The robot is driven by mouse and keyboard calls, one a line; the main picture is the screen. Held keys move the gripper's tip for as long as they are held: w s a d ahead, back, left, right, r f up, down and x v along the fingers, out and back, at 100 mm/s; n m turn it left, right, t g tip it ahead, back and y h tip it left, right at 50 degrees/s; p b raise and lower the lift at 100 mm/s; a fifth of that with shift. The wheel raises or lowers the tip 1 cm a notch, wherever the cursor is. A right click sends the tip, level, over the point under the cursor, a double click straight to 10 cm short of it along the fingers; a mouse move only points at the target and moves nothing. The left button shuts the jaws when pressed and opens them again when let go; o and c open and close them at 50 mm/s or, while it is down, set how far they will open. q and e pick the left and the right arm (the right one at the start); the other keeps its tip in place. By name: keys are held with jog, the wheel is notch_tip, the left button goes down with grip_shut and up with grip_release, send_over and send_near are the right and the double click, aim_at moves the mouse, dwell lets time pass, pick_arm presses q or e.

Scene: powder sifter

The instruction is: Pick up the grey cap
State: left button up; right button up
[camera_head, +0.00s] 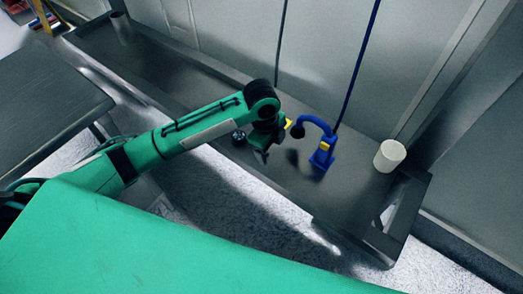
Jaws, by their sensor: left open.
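My left gripper (266,149) is open and points down over the dark grey bench, left of a blue curved device. I see nothing clearly held in it. A small dark round object with a hint of blue (239,137) shows just left of the gripper, partly hidden by my arm; I cannot tell whether it is the grey cap. No other thing is clearly the grey cap, and the gripper and arm hide part of the bench. My right gripper is not in view.
The blue device (322,158) with yellow parts stands on the bench (345,208), a cable rising behind it. A white cylinder (390,155) stands near the right end. A dark cylinder (121,27) is at the far left. A wall panel rises behind; a dark table (45,105) is at left.

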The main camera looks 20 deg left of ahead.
pick_arm(q)
jog(key=w+a+r+m+y, duration=0.1)
jog(key=w+a+r+m, duration=0.1)
jog(key=w+a+r, duration=0.25)
jog(key=shift+g, duration=0.3)
jog(key=f, duration=0.9)
jog(key=shift+w+a+f, duration=0.15)
jog(key=shift+w, duration=0.1)
jog(key=shift+w+f, duration=0.15)
jog(key=shift+f, duration=1.2)
jog(key=shift+w+f, duration=0.15)
jog(key=shift+f, duration=1.15)
jog(key=c, duration=1)
jog(key=shift+c, duration=0.3)
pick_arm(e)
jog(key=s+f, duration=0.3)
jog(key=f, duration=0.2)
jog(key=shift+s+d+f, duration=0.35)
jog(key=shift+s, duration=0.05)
pick_arm(q)
jog(key=shift+r, duration=0.15)
